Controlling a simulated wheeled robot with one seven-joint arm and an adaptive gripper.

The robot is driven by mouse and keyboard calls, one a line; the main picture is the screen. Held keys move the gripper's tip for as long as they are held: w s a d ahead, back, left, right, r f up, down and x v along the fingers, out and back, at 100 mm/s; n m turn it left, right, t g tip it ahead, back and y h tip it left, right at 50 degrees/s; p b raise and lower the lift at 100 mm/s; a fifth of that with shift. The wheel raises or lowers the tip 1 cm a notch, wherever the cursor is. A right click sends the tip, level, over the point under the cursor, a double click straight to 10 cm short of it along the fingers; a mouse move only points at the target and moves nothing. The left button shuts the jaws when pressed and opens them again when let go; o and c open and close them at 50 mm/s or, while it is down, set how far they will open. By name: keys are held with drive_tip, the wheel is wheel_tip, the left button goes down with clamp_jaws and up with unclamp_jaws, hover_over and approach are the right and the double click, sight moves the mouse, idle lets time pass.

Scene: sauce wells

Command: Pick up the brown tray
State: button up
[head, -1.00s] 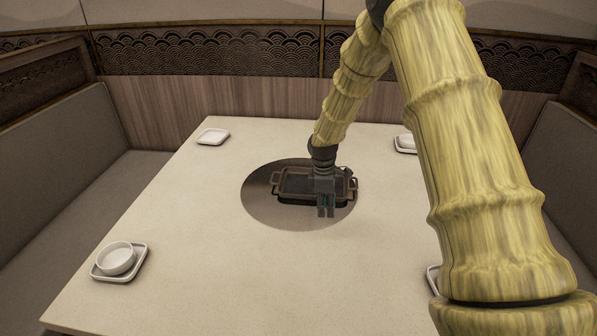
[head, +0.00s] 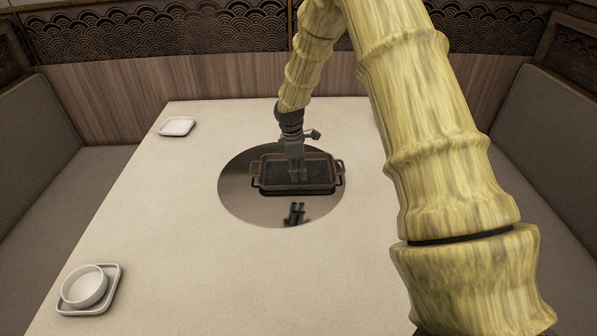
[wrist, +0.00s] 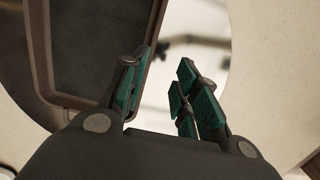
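The brown tray (head: 318,172) is a shallow dark rectangular pan with a brown rim and handles at its left and right ends. It sits over the round reflective plate in the table. In the wrist view the tray (wrist: 75,50) fills the upper left. My gripper (head: 297,174) points down near the tray's middle in the head view. In the wrist view my gripper (wrist: 162,98) is open and empty, its teal-padded fingers apart. The left finger overlaps the tray's rim in the picture; the right finger is outside the tray, over the plate. I cannot tell if it touches.
The round reflective plate (head: 236,190) mirrors my gripper in front of the tray. A bowl (head: 84,287) on a white dish (head: 114,283) stands at the table's near left, a white dish (head: 177,126) at the far left. The pale table (head: 170,220) is otherwise mostly clear.

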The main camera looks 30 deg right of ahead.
sight(298, 187)
drive_tip(key=w+f, duration=0.1)
drive_tip(key=f, duration=0.2)
drive_tip(key=w+f+p, duration=0.1)
drive_tip(key=shift+w+d+f, duration=0.2)
drive_tip(key=shift+w+f, duration=0.1)
drive_tip(key=shift+f, duration=0.05)
drive_tip(key=shift+s+d+f+p, duration=0.2)
drive_tip(key=shift+s+f+p, duration=0.2)
drive_tip(key=shift+s+f, duration=0.3)
drive_tip(key=shift+w+f, duration=0.45)
drive_tip(key=shift+f, duration=0.3)
drive_tip(key=shift+s+r, duration=0.1)
drive_tip(key=shift+r, duration=0.05)
drive_tip(key=shift+s+r, duration=0.1)
drive_tip(key=shift+c, duration=1.2)
clamp_jaws()
